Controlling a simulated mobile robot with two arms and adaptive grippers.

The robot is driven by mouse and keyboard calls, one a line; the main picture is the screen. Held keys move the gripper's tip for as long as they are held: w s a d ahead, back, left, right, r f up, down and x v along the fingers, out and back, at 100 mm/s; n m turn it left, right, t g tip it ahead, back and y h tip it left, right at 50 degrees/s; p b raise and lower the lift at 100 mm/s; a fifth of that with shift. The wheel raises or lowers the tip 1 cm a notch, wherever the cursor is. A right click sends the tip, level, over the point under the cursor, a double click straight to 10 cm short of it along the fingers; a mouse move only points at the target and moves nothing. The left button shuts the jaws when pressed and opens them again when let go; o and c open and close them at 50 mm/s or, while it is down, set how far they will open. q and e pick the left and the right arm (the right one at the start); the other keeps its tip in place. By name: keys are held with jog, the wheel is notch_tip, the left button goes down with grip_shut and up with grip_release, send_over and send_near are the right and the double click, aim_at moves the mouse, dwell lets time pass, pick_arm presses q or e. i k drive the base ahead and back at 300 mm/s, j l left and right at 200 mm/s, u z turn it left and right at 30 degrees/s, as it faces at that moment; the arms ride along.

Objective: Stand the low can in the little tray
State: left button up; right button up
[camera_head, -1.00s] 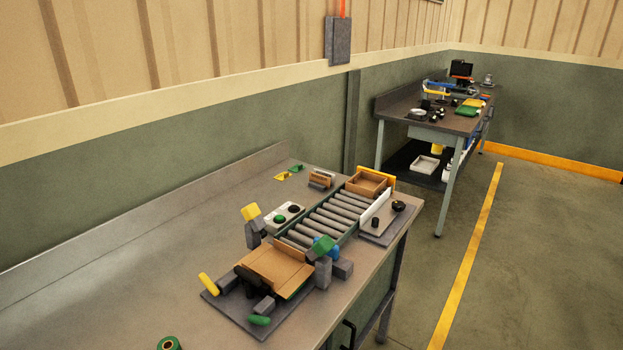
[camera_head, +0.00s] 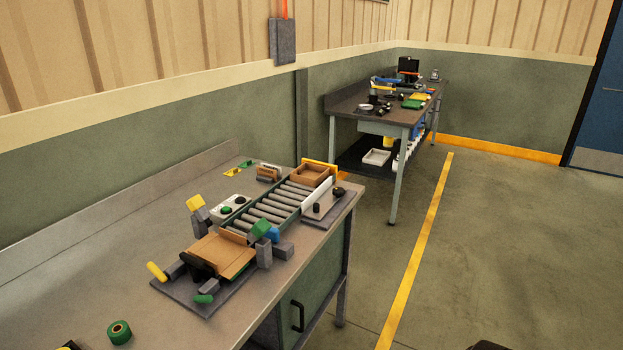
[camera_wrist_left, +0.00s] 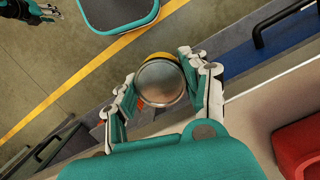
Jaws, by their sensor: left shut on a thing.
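In the left wrist view my left gripper (camera_wrist_left: 160,88) is shut on a low round can (camera_wrist_left: 160,82). The can has a bare metal end facing the camera and a yellow-orange side, and one finger lies on either side of it. Neither the can nor my left gripper shows in the head view. A teal and black part, apparently my right gripper (camera_wrist_left: 32,10), shows at the top left of the wrist view, too cut off to read. A small white tray (camera_head: 376,157) lies on the far bench's lower shelf; I cannot tell if it is the little tray.
The near bench holds a roller conveyor (camera_head: 268,208), a wooden box (camera_head: 312,173) and a green tape roll (camera_head: 119,331). The far bench (camera_head: 345,97) is crowded on top. The floor between and right of the benches is clear. A red container (camera_wrist_left: 298,145) shows in the wrist view.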

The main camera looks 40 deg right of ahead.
aim_at(313, 182)
jog(key=l, duration=0.5)
jog(key=i+l+z, duration=0.1)
jog(key=l, duration=0.35)
jog(key=i+l, duration=0.1)
jog(key=l, duration=0.4)
jog(key=l+z, duration=0.1)
jog(key=l, duration=0.4)
jog(key=i+l, duration=0.15)
jog(key=l, duration=0.3)
jog(key=z, duration=0.05)
